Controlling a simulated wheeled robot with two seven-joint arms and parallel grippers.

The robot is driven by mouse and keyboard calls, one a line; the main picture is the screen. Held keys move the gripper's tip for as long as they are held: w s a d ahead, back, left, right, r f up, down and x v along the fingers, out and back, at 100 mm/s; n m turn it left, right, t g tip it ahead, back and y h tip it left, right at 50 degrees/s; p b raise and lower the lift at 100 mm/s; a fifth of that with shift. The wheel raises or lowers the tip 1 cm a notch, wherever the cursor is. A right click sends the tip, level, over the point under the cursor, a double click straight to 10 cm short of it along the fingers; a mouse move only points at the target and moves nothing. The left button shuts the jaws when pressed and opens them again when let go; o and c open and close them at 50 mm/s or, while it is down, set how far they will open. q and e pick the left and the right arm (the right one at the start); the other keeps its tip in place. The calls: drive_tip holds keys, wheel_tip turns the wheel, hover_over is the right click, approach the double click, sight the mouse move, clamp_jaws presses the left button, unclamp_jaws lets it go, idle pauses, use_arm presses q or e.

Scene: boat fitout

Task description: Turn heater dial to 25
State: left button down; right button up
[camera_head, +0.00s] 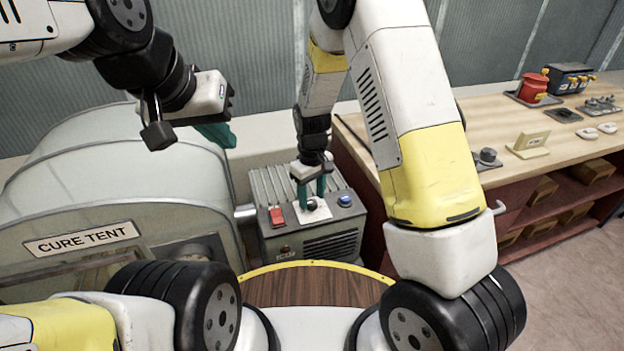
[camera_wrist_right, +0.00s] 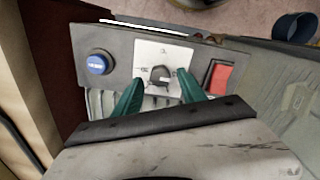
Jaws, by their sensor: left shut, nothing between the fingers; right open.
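The heater (camera_head: 312,232) is a grey ribbed box beside the cure tent. Its dial (camera_wrist_right: 160,75) is a dark round knob on a white plate (camera_wrist_right: 163,52) in the right wrist view; the plate's marks are too small to read. My right gripper (camera_head: 312,202) is over the dial, its green fingers (camera_wrist_right: 158,92) open on either side of and just short of the knob; contact cannot be told. In the head view the fingers partly hide the dial. My left gripper (camera_head: 222,138) is shut and empty, raised above the cure tent, away from the heater.
A blue button (camera_wrist_right: 98,64) and a red switch (camera_wrist_right: 220,79) flank the dial plate. The cure tent (camera_head: 120,190) stands to the left. A wooden workbench (camera_head: 450,130) on the right bears a red container (camera_head: 532,88) and several small parts.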

drive_tip(key=shift+f, duration=0.7)
clamp_jaws()
